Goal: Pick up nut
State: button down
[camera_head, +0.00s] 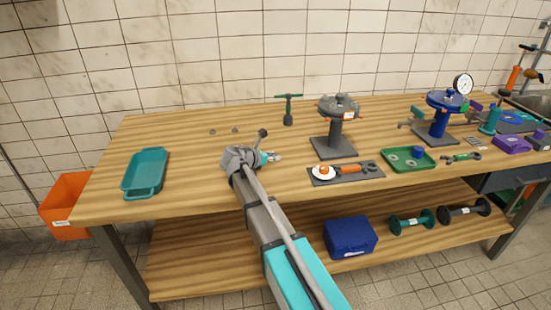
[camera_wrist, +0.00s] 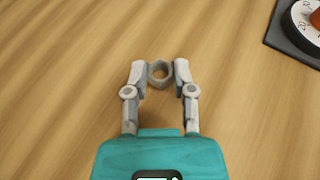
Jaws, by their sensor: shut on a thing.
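A grey ring-shaped nut (camera_wrist: 160,73) sits between the fingertips of my gripper (camera_wrist: 160,79) in the wrist view. The fingers are closed against its two sides, and its hole faces the camera. Bare wooden tabletop shows behind it. In the head view my gripper (camera_head: 274,157) is over the middle of the workbench, and the nut there is too small to make out clearly.
A teal tray (camera_head: 146,170) lies at the left. A dark mat (camera_head: 322,179) with a dial and orange-handled tool is to the right, near a grey flange stand (camera_head: 334,146) and a green tray (camera_head: 424,165). A green T-handle valve (camera_head: 288,112) stands behind.

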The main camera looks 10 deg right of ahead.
jog(key=shift+r, duration=0.25)
jog(key=shift+r+p, duration=0.75)
jog(key=shift+p, duration=0.2)
jog(key=s+d+r+p, duration=0.2)
jog(key=s+r+p, duration=0.9)
jog(key=s, duration=0.2)
jog(key=shift+s+d, duration=0.4)
jog(key=shift+r, duration=0.1)
jog(key=shift+r+p, duration=0.95)
jog(key=shift+p, duration=0.1)
jog(key=shift+a, duration=0.1)
